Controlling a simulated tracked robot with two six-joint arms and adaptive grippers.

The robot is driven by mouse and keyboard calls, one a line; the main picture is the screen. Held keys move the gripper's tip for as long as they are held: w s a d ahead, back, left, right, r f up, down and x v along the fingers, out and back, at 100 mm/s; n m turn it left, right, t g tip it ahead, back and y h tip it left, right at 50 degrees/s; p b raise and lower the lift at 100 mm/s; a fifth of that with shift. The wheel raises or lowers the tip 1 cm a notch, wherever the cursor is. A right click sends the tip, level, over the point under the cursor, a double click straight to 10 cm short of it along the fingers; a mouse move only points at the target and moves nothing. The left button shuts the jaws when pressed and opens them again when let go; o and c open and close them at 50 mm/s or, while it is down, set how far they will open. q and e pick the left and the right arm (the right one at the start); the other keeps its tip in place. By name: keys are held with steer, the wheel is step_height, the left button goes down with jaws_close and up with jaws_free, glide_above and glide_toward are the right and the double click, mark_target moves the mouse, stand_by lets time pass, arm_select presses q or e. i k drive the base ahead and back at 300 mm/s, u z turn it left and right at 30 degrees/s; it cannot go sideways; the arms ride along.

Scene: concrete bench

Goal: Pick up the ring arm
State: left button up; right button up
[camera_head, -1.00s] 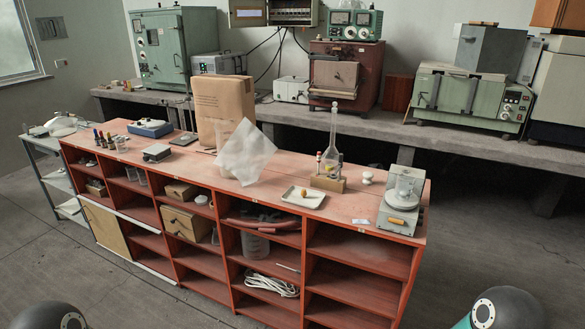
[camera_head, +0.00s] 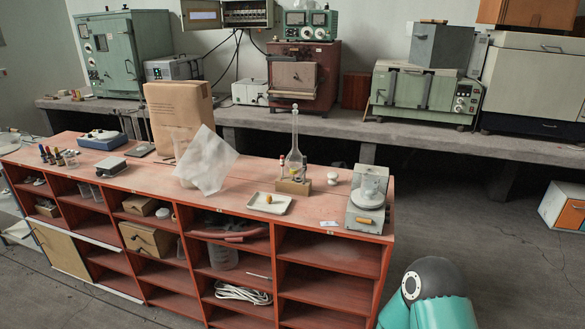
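I cannot make out a ring arm for certain in the head view. A thin pale rod (camera_head: 259,276) lies on a shelf of the red bench (camera_head: 330,254), too small to identify. Neither of my grippers is in view. Only a teal and black part of my own arm shows at the lower right, to the right of the bench.
White cord (camera_head: 243,295) lies on a lower shelf.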

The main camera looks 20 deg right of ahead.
mark_target(305, 158)
steer(key=i, duration=0.9)
steer(key=z, duration=0.05)
